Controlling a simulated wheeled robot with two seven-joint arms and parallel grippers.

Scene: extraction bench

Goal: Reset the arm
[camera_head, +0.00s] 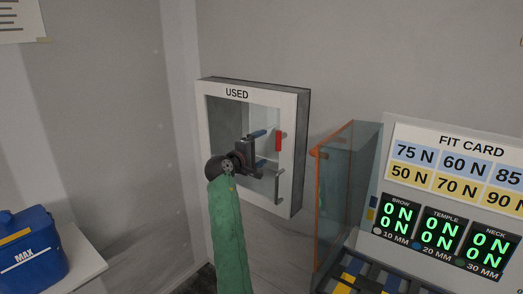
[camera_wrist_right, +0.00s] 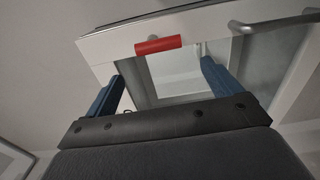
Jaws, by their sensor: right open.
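My right gripper (camera_head: 263,149) is at the end of the green-sleeved arm, in front of the white wall cabinet (camera_head: 289,200) marked USED. Its two blue fingers are spread apart with nothing between them. In the right wrist view the open fingers (camera_wrist_right: 162,75) point toward the cabinet's framed window, and the red piece (camera_wrist_right: 158,45) shows above the gap between them. In the head view this red piece (camera_head: 278,140) is on the cabinet front, right of the fingers. I cannot tell whether the fingers touch the cabinet. My left gripper is not in view.
A grey bar handle (camera_head: 279,187) is on the cabinet's right side. Right of it stand a clear panel with orange edges (camera_head: 335,190) and a FIT CARD board (camera_head: 460,150) above several green readouts. A blue MAX box (camera_head: 30,250) is at lower left.

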